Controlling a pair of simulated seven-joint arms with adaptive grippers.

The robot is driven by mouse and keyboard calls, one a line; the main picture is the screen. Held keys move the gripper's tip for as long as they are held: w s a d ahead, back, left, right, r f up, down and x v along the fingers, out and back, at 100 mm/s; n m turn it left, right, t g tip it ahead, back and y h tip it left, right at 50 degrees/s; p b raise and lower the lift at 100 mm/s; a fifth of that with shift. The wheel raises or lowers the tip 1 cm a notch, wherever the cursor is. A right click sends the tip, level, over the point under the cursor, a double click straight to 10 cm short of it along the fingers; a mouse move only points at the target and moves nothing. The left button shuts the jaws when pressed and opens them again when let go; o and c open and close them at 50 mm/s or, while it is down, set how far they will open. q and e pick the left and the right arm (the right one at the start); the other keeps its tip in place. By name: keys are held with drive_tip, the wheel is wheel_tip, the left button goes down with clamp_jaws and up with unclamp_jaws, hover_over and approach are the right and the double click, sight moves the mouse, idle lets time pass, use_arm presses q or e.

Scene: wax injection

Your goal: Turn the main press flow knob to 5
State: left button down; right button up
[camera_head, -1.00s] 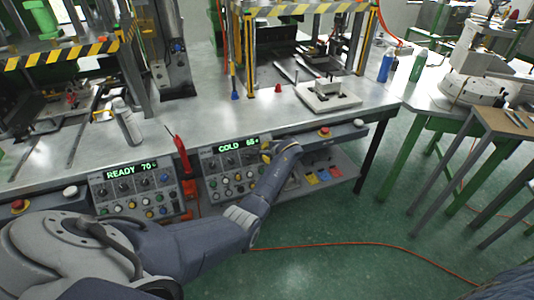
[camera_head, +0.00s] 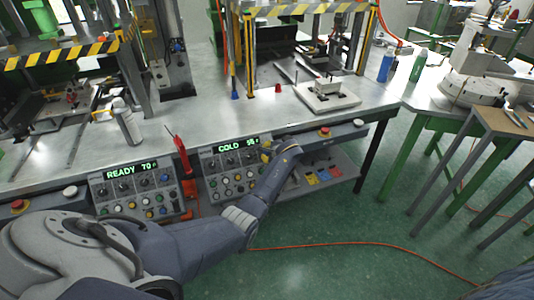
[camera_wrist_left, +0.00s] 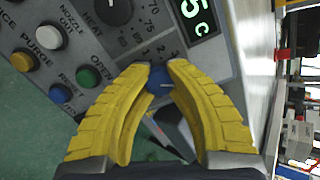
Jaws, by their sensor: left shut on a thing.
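My left gripper (camera_head: 267,153) is at the right end of the right control panel (camera_head: 236,171), under its green "COLD" display. In the left wrist view the two yellow ribbed fingers of my left gripper (camera_wrist_left: 157,69) close in on a small blue knob (camera_wrist_left: 159,82), one fingertip on each side. The knob has a pale pointer mark on its face. Small scale numbers show just beyond the fingertips; the rest of its scale and its label are hidden by the fingers. My right gripper is not in view.
A black dial (camera_wrist_left: 113,11) and several coloured buttons, such as a green one (camera_wrist_left: 89,77), sit close to the left finger. A second panel (camera_head: 137,190) reads "READY 70". A red-handled tool (camera_head: 180,153) stands between the panels. A red button (camera_head: 324,131) lies to the right.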

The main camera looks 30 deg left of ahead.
use_arm(q)
drive_tip(key=c, duration=1.5)
unclamp_jaws()
drive_tip(key=shift+w+d+r, duration=0.2)
drive_tip(key=shift+w+d, duration=0.05)
drive_tip(key=shift+d, duration=0.05)
drive_tip(key=shift+o, duration=0.5)
drive_tip(key=shift+s+a+f, duration=0.1)
drive_tip(key=shift+f, duration=0.05)
drive_tip(key=v, duration=1.2)
